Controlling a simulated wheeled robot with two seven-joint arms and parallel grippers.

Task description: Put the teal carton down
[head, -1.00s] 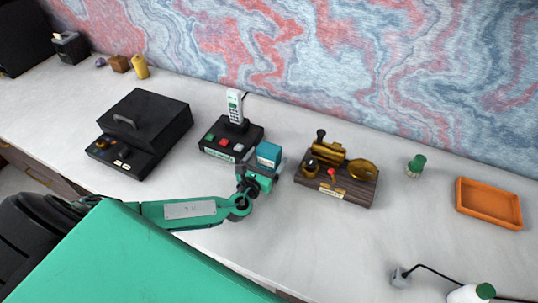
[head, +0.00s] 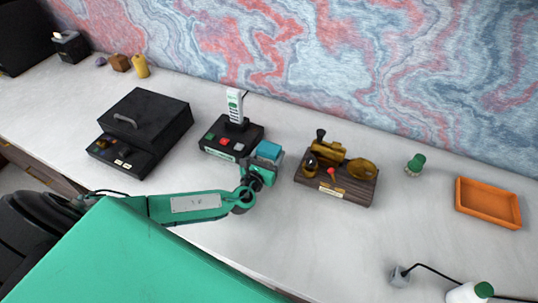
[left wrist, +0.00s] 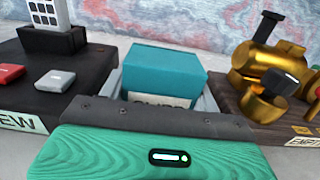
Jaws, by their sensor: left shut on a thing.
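The teal carton (head: 269,151) is a small box with a pale label on its near side. It also shows in the left wrist view (left wrist: 165,72), upright between the grey fingers. My left gripper (head: 265,163) is shut on it, in the gap between the black phone stand and the wooden stand. The carton's lower part is hidden by my gripper, so I cannot tell whether it touches the desk. My right gripper is not in view.
A black stand (head: 222,148) with a white phone and coloured buttons is close on the left. A wooden stand (head: 345,193) with brass pieces is close on the right.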

